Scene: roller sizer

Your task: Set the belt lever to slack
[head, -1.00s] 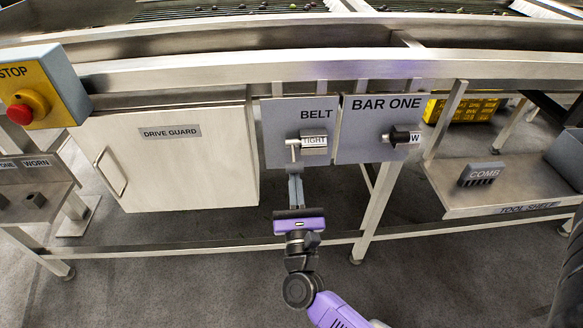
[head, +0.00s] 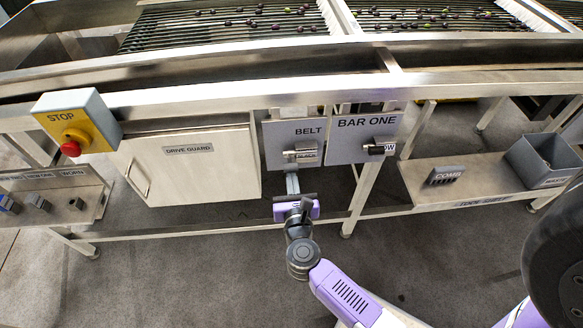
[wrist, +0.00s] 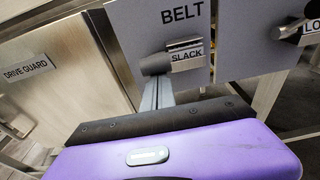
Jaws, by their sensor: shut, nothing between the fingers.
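The belt lever (head: 302,152) is a metal handle on a grey panel marked BELT (head: 290,133). In the wrist view the lever's rounded end (wrist: 156,65) sticks out toward me at the left, and the plate beside it reads SLACK (wrist: 187,55). In the head view this plate is small and hard to read. My gripper (head: 292,180) is below the lever with its fingers together and empty. In the wrist view the fingertips (wrist: 158,88) reach up to just under the lever end; I cannot tell whether they touch it.
A BAR ONE panel (head: 365,135) with its own lever (head: 379,147) is close on the right. The drive guard door (head: 190,170) is on the left, with a stop box (head: 77,122) beyond it. A tool shelf (head: 470,185) stands right. A frame rail runs behind my gripper.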

